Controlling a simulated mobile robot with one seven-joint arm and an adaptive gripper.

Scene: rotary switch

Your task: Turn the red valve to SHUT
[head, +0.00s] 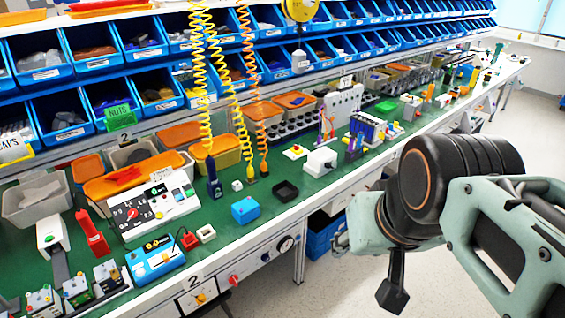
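A small red knob (234,281), which looks like the valve, is on the white front panel under the bench's front edge, at the lower middle of the head view. It lies between a yellow knob (199,299) and a round gauge (286,245). Its position marks are too small to read. My gripper (393,291) is at the lower right, in front of the bench, to the right of the red knob and clearly apart from it. Only a dark finger-like part shows below my arm, so its opening cannot be judged.
The green bench top (235,238) holds a white control box with a red dial (131,213), a blue meter (155,262) and a blue box (245,210). Coiled hoses hang above it. Blue bins line the back. The floor (340,285) before the bench is clear.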

